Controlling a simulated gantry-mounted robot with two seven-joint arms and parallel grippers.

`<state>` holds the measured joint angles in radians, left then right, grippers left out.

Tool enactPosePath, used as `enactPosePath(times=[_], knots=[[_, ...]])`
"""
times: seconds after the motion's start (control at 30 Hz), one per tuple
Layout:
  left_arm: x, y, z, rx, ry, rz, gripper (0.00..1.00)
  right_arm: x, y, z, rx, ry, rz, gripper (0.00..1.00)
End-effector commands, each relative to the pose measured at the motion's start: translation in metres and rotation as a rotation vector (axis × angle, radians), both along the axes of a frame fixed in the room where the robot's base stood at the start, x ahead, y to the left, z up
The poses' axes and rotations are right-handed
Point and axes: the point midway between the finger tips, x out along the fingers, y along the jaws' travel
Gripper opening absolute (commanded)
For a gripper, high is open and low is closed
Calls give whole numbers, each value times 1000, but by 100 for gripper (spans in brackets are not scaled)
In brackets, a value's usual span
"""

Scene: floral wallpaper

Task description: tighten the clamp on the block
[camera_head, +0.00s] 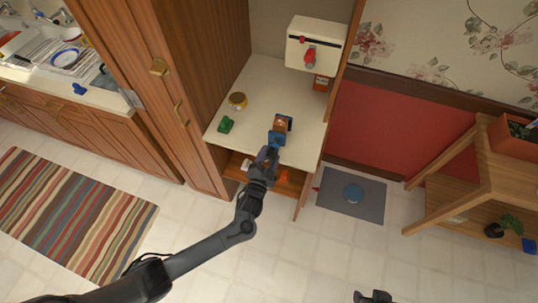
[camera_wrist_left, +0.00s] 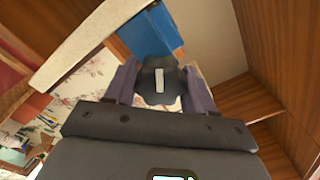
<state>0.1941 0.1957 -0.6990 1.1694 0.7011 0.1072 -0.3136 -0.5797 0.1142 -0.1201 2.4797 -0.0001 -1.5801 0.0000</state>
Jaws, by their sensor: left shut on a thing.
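The clamp (camera_head: 276,138) is blue and sits at the front edge of the white counter. The brown-orange block (camera_head: 282,121) stands at its far side, with a dark part at its right. My left gripper (camera_head: 267,155) comes from the front and meets the clamp's near end. In the left wrist view, its two fingers (camera_wrist_left: 159,85) are shut on a dark knob with a white mark (camera_wrist_left: 159,78). The blue clamp body (camera_wrist_left: 151,34) shows just beyond the knob. My right gripper (camera_head: 373,297) barely shows at the bottom edge; its jaws are unclear.
A green object (camera_head: 226,124) and a yellow-lidded jar (camera_head: 238,100) stand on the counter (camera_head: 254,82) left of the clamp. A white wall box (camera_head: 316,44) with a red part hangs behind. Wooden cabinet walls flank the counter. A grey mat (camera_head: 335,203) lies on the floor.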

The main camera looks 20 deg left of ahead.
Motion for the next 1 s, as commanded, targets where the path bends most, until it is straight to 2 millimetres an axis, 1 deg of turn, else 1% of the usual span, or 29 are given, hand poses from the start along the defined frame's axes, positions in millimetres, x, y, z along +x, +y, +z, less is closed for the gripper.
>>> enactPosePath(times=[0.03, 0.2, 1.0], knots=[[0, 1, 1, 45, 6, 1, 24, 0, 0, 4, 0, 0, 0, 43], [0, 1, 0, 206, 15, 2, 23, 0, 0, 10, 0, 0, 0, 43], [0, 1, 1, 967, 55, 1, 23, 0, -2, 37, -9, 0, 6, 43]])
